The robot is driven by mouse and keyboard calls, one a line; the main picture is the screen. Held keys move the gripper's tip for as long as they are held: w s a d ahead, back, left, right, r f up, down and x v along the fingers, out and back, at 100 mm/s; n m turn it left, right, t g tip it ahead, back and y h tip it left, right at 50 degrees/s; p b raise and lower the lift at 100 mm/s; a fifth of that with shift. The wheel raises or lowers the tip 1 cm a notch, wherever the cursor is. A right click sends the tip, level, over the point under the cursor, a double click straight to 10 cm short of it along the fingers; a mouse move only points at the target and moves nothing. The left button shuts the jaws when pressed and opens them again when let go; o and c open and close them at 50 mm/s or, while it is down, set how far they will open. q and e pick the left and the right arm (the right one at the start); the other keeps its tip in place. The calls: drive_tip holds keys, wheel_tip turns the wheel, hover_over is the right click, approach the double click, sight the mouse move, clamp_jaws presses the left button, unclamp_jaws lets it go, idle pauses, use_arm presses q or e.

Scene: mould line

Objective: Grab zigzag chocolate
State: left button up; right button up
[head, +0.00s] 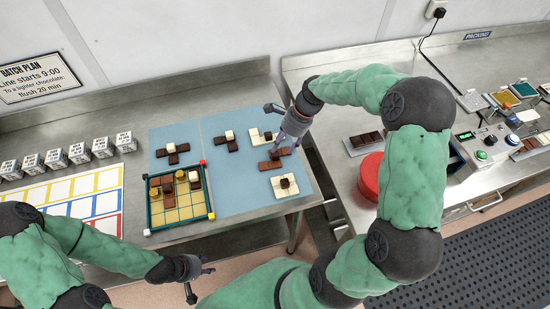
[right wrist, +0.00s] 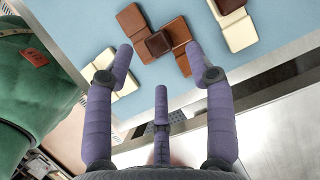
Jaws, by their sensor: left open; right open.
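A brown zigzag chocolate (head: 270,165) with a darker square on top lies on the blue mat, partly hidden behind my right gripper (head: 283,139) in the head view. In the right wrist view, the zigzag chocolate (right wrist: 178,32) lies beyond the spread fingertips of my right gripper (right wrist: 160,62), which is open and empty. I cannot tell how high the fingers are above it. My left gripper (head: 192,272) is open and empty, in front of the table's near edge.
Other chocolates on the blue mat (head: 225,185) include a cream one (head: 277,191) nearer and a cream one (head: 255,134) behind. A green-framed grid tray (head: 148,216) holds chocolates at left. A red round button (head: 370,178) stands on the right counter.

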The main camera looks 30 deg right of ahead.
sight(275, 154)
drive_tip(key=b+x, duration=0.1)
drive_tip(key=x, duration=0.4)
drive_tip(key=shift+a+r, duration=0.1)
clamp_jaws()
drive_tip(key=shift+r, duration=0.15)
